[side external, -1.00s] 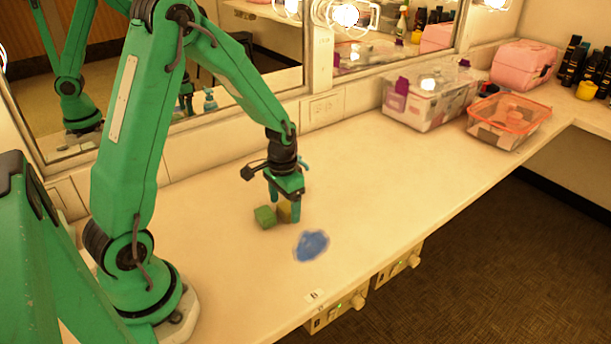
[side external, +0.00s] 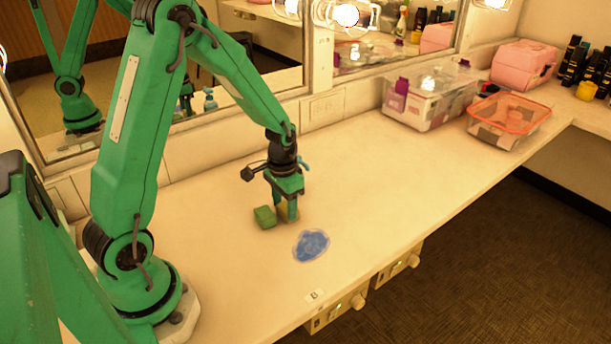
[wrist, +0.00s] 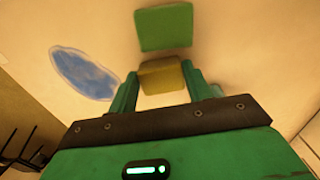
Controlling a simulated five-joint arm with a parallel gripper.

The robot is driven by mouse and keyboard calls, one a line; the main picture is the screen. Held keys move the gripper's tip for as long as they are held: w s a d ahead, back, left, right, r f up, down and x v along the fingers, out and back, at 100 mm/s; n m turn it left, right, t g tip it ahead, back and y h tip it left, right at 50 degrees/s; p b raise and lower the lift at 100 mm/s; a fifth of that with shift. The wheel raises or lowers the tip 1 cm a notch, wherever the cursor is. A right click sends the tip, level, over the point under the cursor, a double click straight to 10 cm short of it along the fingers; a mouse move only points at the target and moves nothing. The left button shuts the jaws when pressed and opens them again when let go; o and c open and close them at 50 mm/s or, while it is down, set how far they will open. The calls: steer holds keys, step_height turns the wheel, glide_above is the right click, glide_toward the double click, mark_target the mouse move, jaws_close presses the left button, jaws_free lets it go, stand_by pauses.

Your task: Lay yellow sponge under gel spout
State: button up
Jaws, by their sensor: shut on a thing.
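The yellow sponge (side external: 283,212) is a small block on the counter, partly hidden by a finger in the side view. In the wrist view the sponge (wrist: 160,77) sits between the two fingers. My gripper (side external: 282,204) points down and is shut on the sponge at counter height. A teal shape (side external: 304,163) shows just behind my gripper; it may be the gel bottle's spout, but most of it is hidden. A small teal bottle (side external: 210,101) shows in the mirror.
A green block (side external: 265,217) lies close beside the sponge. A flat blue patch (side external: 311,245) lies in front, near the counter edge. A clear bin (side external: 428,103) and an orange-rimmed tub (side external: 509,120) stand at the back right. The counter between is clear.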

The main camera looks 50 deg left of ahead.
mark_target(285, 208)
steer(key=shift+r, duration=0.1)
steer(key=shift+r, duration=0.4)
step_height(285, 208, up, 3)
steer(key=s+d+r, duration=0.3)
steer(key=d+r, duration=0.4)
steer(key=d, duration=0.4)
steer(key=shift+s, duration=0.2)
steer(key=w+a+r, duration=0.2)
steer(key=w+r, duration=0.4)
steer(key=w, duration=0.1)
steer(key=shift+r, duration=0.3)
stand_by(0.4)
